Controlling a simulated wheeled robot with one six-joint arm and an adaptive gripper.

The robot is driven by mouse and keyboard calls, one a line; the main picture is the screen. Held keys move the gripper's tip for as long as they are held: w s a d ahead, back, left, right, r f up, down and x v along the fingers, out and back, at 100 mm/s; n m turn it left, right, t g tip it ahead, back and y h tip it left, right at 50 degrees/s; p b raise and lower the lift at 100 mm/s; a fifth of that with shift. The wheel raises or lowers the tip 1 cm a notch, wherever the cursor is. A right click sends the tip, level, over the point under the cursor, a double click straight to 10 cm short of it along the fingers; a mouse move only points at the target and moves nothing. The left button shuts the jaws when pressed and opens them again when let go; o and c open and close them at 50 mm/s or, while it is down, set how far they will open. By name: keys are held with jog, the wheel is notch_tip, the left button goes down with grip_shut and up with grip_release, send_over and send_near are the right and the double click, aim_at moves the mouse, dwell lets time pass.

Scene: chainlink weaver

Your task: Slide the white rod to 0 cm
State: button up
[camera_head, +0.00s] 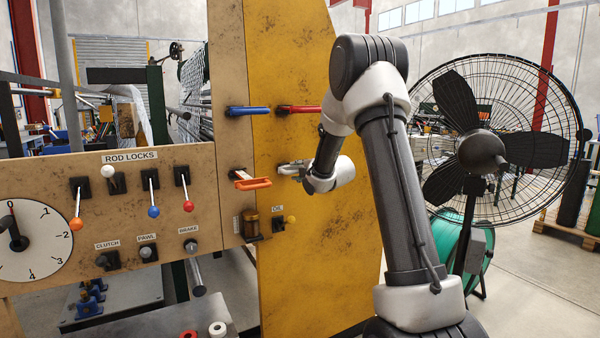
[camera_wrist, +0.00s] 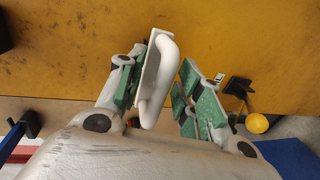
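The white rod's handle (camera_wrist: 158,80) is a white loop seen between the fingers of my gripper (camera_wrist: 165,85) in the wrist view. The left finger's green pad is close beside the handle; whether it touches I cannot tell. A gap shows between the handle and the right finger, so the gripper looks open around it. In the head view my gripper (camera_head: 296,170) is at the yellow panel and largely hides the white rod. The white rod-lock lever (camera_head: 107,173) points up. The orange (camera_head: 76,224), blue (camera_head: 153,211) and red (camera_head: 188,206) lock levers point down.
A blue rod handle (camera_head: 248,110) and red rod handle (camera_head: 300,109) are above, and an orange handle (camera_head: 252,182) sticks out at left. A yellow knob (camera_head: 291,219) is below my gripper. The dial (camera_head: 35,240) points near 0. A fan (camera_head: 485,150) stands at right.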

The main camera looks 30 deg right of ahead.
jog(key=v, duration=1.2)
